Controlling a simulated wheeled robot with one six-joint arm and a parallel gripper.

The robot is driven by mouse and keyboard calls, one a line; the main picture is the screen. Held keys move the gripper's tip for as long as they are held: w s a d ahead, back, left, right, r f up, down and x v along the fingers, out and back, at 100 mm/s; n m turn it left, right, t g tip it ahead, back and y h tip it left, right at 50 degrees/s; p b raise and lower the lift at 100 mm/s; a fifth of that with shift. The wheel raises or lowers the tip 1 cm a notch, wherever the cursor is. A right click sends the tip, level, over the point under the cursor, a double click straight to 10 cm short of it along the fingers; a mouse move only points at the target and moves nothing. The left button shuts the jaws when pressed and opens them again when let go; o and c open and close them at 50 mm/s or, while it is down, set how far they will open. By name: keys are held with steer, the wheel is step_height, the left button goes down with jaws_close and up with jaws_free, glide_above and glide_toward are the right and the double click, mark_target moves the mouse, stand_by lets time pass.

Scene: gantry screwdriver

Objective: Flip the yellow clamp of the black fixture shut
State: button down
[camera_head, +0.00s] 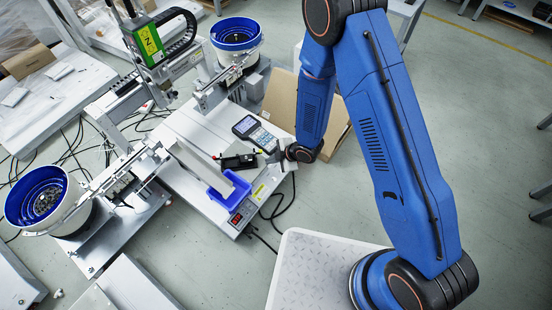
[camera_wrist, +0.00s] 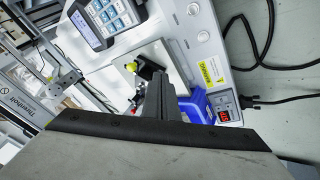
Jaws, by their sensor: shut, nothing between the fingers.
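The black fixture (camera_head: 238,161) lies on the white machine table, near the blue bin. In the wrist view the black fixture (camera_wrist: 147,68) shows just beyond my fingers, partly hidden by them. The clamp's yellow tip (camera_wrist: 131,67) shows at the fixture's left side in that view; whether the clamp stands up or lies down is hard to tell. My gripper (camera_head: 275,157) is just right of the fixture, shut and empty. Its fingers (camera_wrist: 161,90) point toward the fixture; I cannot tell whether they touch it.
A handheld keypad (camera_head: 255,132) lies behind the fixture. A blue bin (camera_head: 229,190) stands in front of it. Blue bowl feeders (camera_head: 236,34) and a gantry with a green-labelled unit (camera_head: 145,42) stand around. A cardboard box (camera_head: 283,101) is behind my wrist. Cables trail on the floor.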

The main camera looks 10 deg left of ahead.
steer(key=shift+w+a+f, duration=0.2)
steer(key=shift+w+a, duration=0.55)
steer(key=shift+w, duration=0.1)
steer(key=shift+w+a+f, duration=0.15)
steer(key=shift+w+a, duration=0.6)
steer(key=shift+w, duration=0.05)
